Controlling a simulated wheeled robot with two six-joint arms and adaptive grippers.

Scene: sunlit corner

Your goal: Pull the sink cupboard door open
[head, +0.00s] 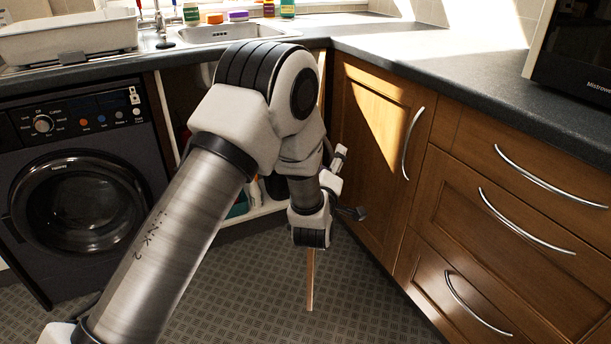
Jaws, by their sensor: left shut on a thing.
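The sink cupboard stands open below the sink. Its wooden door (310,281) is swung out towards me and shows almost edge-on, mostly hidden behind my left arm. The white cupboard floor (265,208) and some items inside show past the arm. My left gripper (347,211) is at the door's right side and is shut on the door's handle; the grip itself is largely hidden by my wrist. My right gripper is not in view.
A washing machine (82,205) stands left of the opening. A closed corner cupboard door (372,150) and drawers (515,225) are close on the right. The sink (232,33) is above. The patterned floor (250,290) in front is clear.

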